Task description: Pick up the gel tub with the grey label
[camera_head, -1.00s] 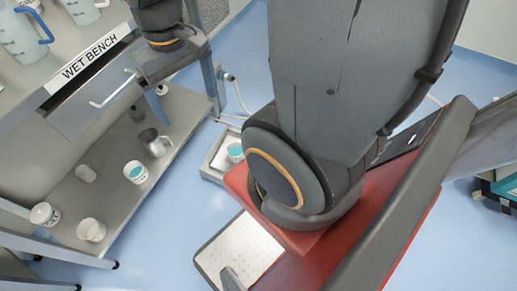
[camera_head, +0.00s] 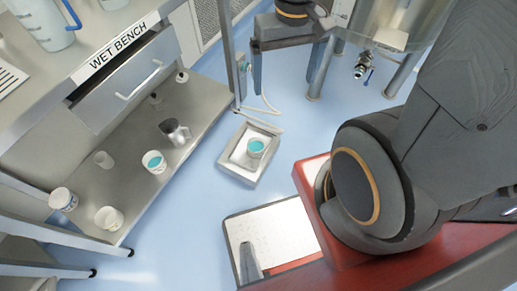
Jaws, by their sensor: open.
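A second tub of teal gel (camera_head: 154,163) stands on the lower shelf of the wet bench. I cannot tell from this view which label is grey. My gripper (camera_head: 290,78) is open and empty, above and beyond the floor tray, apart from every tub. Its right finger overlaps the tank legs behind.
A steel tank (camera_head: 405,22) on legs stands at the back. Blue floor is clear between shelf and tray.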

